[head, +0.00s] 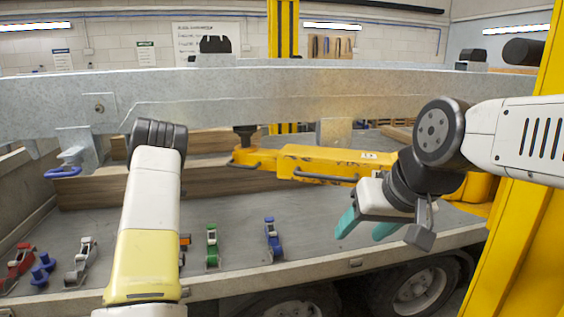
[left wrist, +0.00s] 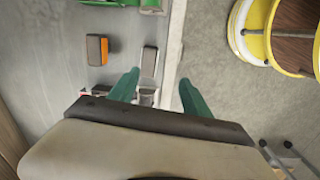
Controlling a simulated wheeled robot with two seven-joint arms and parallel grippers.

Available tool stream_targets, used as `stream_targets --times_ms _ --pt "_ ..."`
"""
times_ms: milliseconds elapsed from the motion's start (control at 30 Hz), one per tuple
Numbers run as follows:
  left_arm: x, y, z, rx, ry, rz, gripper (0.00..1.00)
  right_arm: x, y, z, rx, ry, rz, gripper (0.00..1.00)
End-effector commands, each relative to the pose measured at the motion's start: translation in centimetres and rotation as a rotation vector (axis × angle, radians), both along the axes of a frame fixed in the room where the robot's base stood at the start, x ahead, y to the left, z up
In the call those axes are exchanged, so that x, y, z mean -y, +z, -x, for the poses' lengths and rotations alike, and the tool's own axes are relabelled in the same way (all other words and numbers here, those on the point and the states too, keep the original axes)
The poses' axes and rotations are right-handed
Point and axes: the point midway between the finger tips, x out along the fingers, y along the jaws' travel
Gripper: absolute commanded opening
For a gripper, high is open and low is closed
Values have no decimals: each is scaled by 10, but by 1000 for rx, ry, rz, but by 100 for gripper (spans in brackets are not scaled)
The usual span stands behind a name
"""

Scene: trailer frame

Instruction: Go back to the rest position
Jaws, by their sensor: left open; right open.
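My right gripper (head: 368,228) is open and empty, its teal fingers hanging above the front edge of the trailer bed at the right. My left arm (head: 148,215) reaches in from the bottom left in the head view, and its gripper is hidden there. In the left wrist view my left gripper (left wrist: 160,92) shows two green fingers spread apart with nothing between them.
The trailer bed (head: 335,252) carries a green clamp (head: 212,247), a blue clamp (head: 273,239), a grey clamp (head: 82,262) and a red clamp (head: 18,264). A galvanised beam (head: 270,95) spans above it. A yellow lifting arm (head: 310,160) and a yellow post (head: 525,230) stand near my right arm.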

Motion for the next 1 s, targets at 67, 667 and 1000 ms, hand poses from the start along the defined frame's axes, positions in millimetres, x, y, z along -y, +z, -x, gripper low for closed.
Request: stream_targets --times_ms 67,667,1000 --pt "5 15 2 18 -24 9 57 0 0 0 0 0 0 56" --pt "121 206 99 283 -601 64 57 0 0 0 0 0 0 56" --pt "207 282 227 473 -1147 -76 57 0 0 0 0 0 0 56"
